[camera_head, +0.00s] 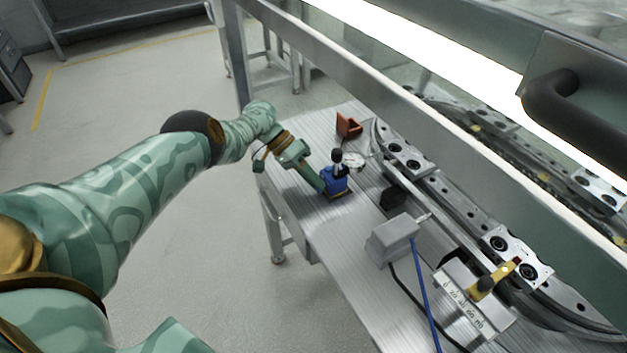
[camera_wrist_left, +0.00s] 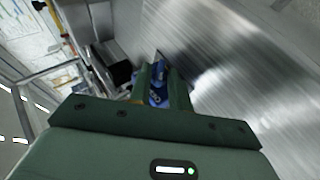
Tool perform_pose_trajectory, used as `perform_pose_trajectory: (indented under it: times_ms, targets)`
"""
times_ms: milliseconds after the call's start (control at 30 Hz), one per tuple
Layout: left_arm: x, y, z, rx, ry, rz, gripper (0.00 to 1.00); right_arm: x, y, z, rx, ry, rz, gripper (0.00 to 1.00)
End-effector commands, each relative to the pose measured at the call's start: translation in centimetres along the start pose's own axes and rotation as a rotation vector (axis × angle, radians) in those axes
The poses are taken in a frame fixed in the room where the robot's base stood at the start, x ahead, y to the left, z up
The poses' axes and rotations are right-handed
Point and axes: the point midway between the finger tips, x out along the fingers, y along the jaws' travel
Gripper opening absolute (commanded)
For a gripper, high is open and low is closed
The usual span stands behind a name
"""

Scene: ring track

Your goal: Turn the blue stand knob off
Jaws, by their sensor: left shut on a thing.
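The blue stand (camera_head: 335,181) stands on the metal table, with a black upright post and a round dial gauge (camera_head: 354,160) at its top. My left gripper (camera_head: 322,184) reaches it from the left, with its fingertips at the blue body. In the left wrist view, my left gripper (camera_wrist_left: 162,85) has its two green fingers closed about a blue part of the stand (camera_wrist_left: 158,96). The knob itself is mostly hidden between the fingers, and its setting cannot be read. My right gripper is not in view.
A red-brown angled block (camera_head: 348,125) sits behind the stand. A grey box (camera_head: 392,239) with a blue cable stands to the right, near a curved rail (camera_head: 450,199) with carriages. A metal frame beam (camera_head: 400,92) crosses above. The table's front left is clear.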

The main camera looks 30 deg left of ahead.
Motion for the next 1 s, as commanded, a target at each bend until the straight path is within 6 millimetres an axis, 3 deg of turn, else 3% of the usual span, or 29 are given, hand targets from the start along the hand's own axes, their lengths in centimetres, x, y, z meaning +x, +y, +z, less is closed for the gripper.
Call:
perform_pose_trajectory:
  times_ms: [200, 233, 267, 633, 767, 1000]
  targets:
    - [-0.1, 0.1, -0.2, 0.001, 0.005, 0.000, 0.00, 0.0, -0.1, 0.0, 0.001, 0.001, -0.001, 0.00]
    - [-0.1, 0.1, -0.2, 0.001, 0.005, 0.000, 0.25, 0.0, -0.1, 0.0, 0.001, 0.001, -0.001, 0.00]
    - [-0.1, 0.1, -0.2, 0.001, 0.005, 0.000, 0.30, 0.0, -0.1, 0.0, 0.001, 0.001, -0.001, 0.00]
    - [-0.8, 0.0, -0.1, 0.002, 0.004, -0.002, 0.30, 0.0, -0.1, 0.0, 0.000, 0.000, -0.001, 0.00]
    - [-3.0, 0.0, -0.1, 0.001, 0.006, -0.002, 0.30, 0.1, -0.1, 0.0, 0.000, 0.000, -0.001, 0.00]
    - [-9.3, -0.4, -0.1, 0.001, 0.006, -0.002, 0.30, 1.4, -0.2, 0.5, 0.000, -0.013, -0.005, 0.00]
